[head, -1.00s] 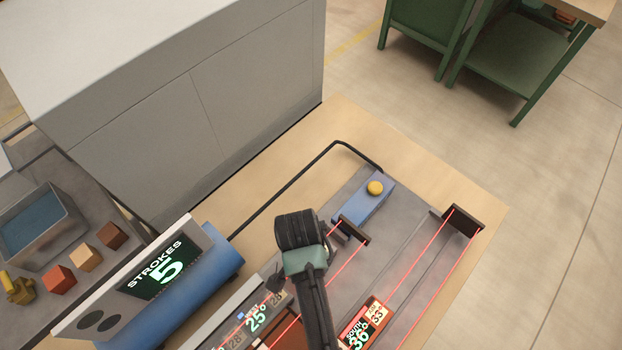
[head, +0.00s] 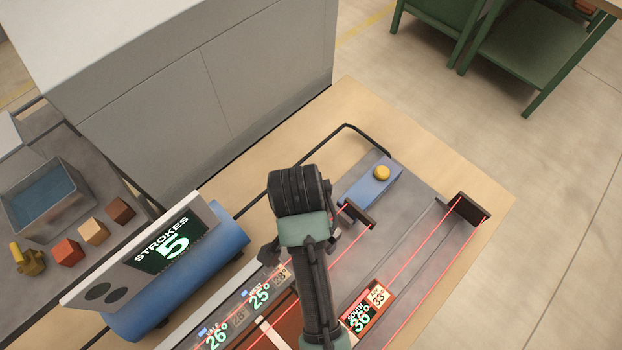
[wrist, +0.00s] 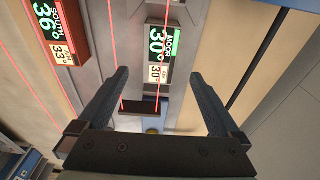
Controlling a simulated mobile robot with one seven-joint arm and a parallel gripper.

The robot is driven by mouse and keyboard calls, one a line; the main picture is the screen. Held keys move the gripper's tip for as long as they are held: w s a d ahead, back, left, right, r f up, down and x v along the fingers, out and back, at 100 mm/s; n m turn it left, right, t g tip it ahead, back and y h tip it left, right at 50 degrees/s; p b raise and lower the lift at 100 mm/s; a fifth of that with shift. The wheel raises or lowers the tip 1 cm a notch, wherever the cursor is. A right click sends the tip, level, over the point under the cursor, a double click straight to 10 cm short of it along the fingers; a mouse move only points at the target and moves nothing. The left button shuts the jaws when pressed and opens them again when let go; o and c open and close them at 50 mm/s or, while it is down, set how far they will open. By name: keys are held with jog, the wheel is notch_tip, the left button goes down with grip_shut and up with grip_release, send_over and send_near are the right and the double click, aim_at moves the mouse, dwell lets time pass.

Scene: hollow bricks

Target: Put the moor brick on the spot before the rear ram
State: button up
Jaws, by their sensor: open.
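The moor brick (wrist: 158,48), with a green-and-white MOOR 30° label, lies on the grey bed in the wrist view. My arm seems to hide it in the head view. My gripper (wrist: 158,76) is open and empty, its fingers apart; the brick shows beyond the gap between the fingertips. A dark ram plate (wrist: 138,106) stands between the fingers in the picture. In the head view, one dark plate (head: 358,216) stands beside my wrist and another (head: 472,208) at the right; I cannot tell which is the rear ram.
The south brick (head: 366,308) sits on the bed with red light lines around it. A blue block with a yellow button (head: 382,173) stands behind the middle plate. A STROKES 5 display (head: 170,243) is at the left. Small cubes (head: 93,232) lie on a side table.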

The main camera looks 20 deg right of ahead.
jog(key=shift+s+a+r, duration=0.1)
jog(key=shift+a+r, duration=0.1)
jog(key=shift+r, duration=1.55)
jog(key=w+a+r+n+t, duration=0.1)
jog(key=w+r+n+t, duration=0.1)
jog(key=w+r+t, duration=0.5)
jog(key=w+a+r+n+t, duration=0.15)
jog(key=w+r, duration=0.35)
jog(key=r, duration=0.6)
jog(key=w+a+r+n+t, duration=0.1)
jog(key=w+r+n+t, duration=0.2)
jog(key=w+r+t, duration=0.45)
notch_tip(320, 180, up, 18)
jog(key=s+a+n+t, duration=0.2)
jog(key=n+t, duration=0.1)
jog(key=s+a+r+n+t, duration=0.2)
jog(key=s+r+t, duration=0.2)
jog(key=r, duration=0.5)
jog(key=s+a+r+n+t+y, duration=0.1)
jog(key=s+a+r+n+t, duration=0.1)
jog(key=s+r, duration=0.5)
jog(key=shift+s+r+t, duration=0.25)
jog(key=shift+r+t, duration=0.6)
jog(key=shift+t, duration=0.05)
jog(key=shift+n, duration=0.25)
